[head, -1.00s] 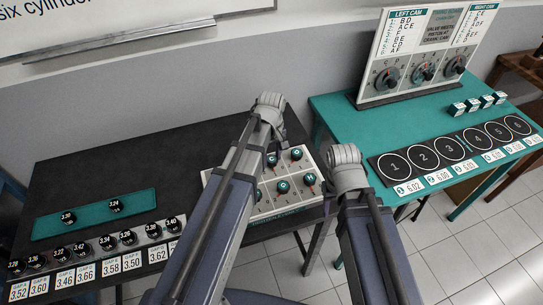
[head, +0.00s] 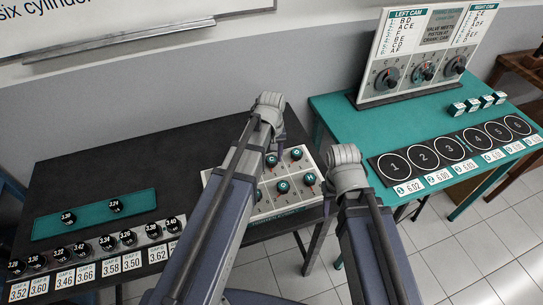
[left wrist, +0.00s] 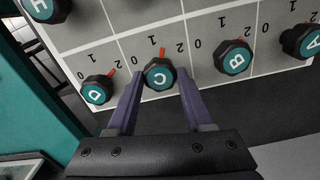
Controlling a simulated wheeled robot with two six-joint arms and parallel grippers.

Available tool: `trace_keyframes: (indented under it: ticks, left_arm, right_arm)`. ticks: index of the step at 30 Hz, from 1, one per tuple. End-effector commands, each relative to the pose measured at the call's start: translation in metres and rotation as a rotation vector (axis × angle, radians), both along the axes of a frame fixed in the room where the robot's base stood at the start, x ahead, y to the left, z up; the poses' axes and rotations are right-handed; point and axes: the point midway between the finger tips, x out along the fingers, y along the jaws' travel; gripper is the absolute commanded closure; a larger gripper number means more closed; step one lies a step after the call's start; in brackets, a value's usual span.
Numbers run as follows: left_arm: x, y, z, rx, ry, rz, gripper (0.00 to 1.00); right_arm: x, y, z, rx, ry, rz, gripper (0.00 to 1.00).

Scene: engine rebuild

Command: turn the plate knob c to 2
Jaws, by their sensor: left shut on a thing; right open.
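The knob plate (head: 288,206) is a pale panel with dark, teal-capped knobs, partly hidden by my left arm in the head view. In the left wrist view, knob C (left wrist: 158,74) sits between the two purple fingers of my left gripper (left wrist: 157,88), which is shut on it. The picture there is upside down. The knob's red pointer (left wrist: 162,52) points up in the picture, between printed numbers. Knob D (left wrist: 96,90) is to its left and knob B (left wrist: 233,58) to its right. My right gripper is not visible; only its arm shows in the head view.
The black table (head: 110,175) has a teal tray (head: 95,213) and several gap-labelled parts along its front. A teal table (head: 345,115) at right carries numbered circles, small boxes and the cam board (head: 420,52). Another knob (left wrist: 300,40) lies beyond B.

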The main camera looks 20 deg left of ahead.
Motion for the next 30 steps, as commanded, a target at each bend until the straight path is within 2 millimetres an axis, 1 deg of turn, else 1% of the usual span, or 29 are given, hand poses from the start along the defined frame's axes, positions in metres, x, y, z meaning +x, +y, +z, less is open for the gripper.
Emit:
trace_keyframes:
  ticks: [6,15,21,30]
  left_arm:
    - [0.0001,-0.0003,0.0,0.0,0.0,-0.206,1.0]
    - [0.0001,-0.0005,0.0,0.0,0.0,-0.453,1.0]
    - [0.0001,-0.0006,0.0,0.0,0.0,-0.571,1.0]
    - [0.0,-0.0008,0.0,0.0,0.0,-0.665,1.0]
  right_arm:
    - [0.0,0.0,0.0,0.0,0.0,0.0,0.5]
    - [0.0,0.0,0.0,0.0,0.0,0.0,0.5]
    - [0.0,0.0,0.0,0.0,0.0,0.0,0.5]
    - [0.0,0.0,0.0,0.0,0.0,0.0,0.5]
